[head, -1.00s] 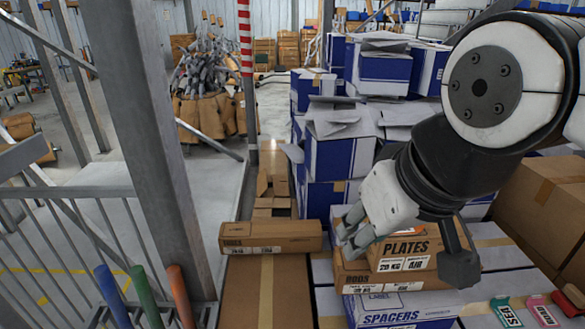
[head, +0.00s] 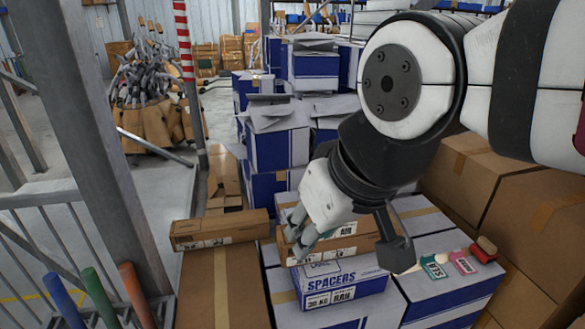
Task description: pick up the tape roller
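A small red object (head: 485,248) lies at the right on the far part of a blue-and-white box top. It may be the tape roller, but it is too small to be sure. My gripper (head: 298,234) is in the middle of the head view, pointing down and left over the stacked cartons.
A teal packet (head: 434,267) and a pink packet (head: 463,262) lie left of the red object. A SPACERS box (head: 335,285) stands below my gripper. Brown cartons (head: 490,185) rise at the right. A grey post (head: 110,150) and railing stand at the left.

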